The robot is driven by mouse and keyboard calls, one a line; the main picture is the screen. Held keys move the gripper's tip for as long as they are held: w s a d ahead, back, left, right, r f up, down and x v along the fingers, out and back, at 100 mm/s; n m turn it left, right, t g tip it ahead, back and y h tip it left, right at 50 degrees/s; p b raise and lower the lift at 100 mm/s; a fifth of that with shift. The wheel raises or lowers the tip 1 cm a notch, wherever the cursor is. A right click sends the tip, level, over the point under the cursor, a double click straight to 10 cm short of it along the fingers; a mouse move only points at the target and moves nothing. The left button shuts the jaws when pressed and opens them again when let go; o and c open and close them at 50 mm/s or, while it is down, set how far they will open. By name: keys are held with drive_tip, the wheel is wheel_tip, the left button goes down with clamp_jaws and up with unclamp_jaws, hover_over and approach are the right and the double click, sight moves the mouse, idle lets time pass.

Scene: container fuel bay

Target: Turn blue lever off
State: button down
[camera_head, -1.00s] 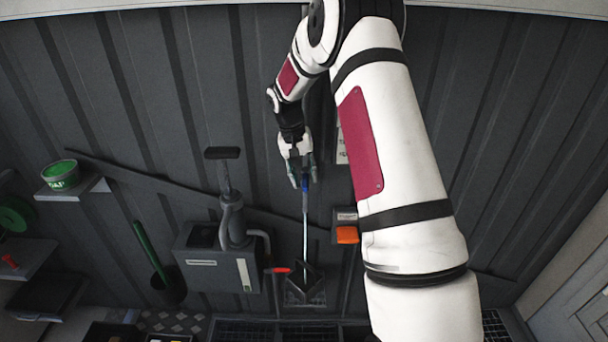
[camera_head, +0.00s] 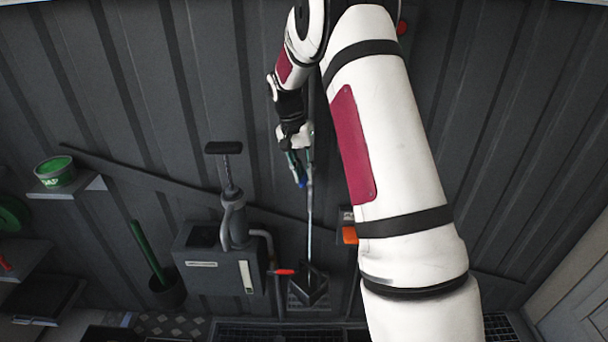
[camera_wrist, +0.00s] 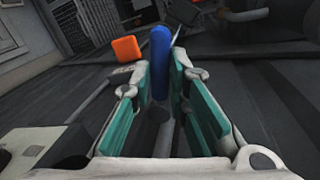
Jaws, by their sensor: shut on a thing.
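The blue lever tip (camera_head: 301,184) shows at my gripper, above a long thin metal rod (camera_head: 309,220) that runs down to a dark bracket (camera_head: 311,286) low on the wall. In the wrist view the blue handle (camera_wrist: 160,62) stands between the teal finger pads of my gripper (camera_wrist: 166,85). In the head view my gripper (camera_head: 299,168) reaches down to the lever's top. The fingers are closed around the blue handle; their exact contact is hard to see.
An orange block (camera_head: 350,235) on a grey box sits right of the rod, partly behind my arm; it also shows in the wrist view (camera_wrist: 126,49). A red handle (camera_head: 284,272) is left of the bracket. A grey pump unit (camera_head: 218,262) hangs further left.

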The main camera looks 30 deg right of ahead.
drive_tip(key=shift+w+a+m+y+b, duration=0.15)
drive_tip(key=shift+w+m+b, duration=0.25)
drive_tip(key=shift+m+b, duration=0.45)
drive_tip(key=shift+w+a+m+y+b, duration=0.1)
drive_tip(key=shift+w+m+y+b, duration=0.1)
drive_tip(key=shift+w+m+b, duration=0.6)
drive_tip(key=shift+w+a+m+y+b, duration=0.15)
drive_tip(key=shift+m+b, duration=0.45)
drive_tip(key=shift+m, duration=0.55)
drive_tip(key=shift+s, duration=0.1)
drive_tip(key=c, duration=1.5)
unclamp_jaws()
drive_tip(key=shift+c, duration=0.2)
wheel_tip(320, 180, up, 10)
drive_tip(key=shift+r, duration=0.1)
drive_tip(key=shift+c, duration=0.3)
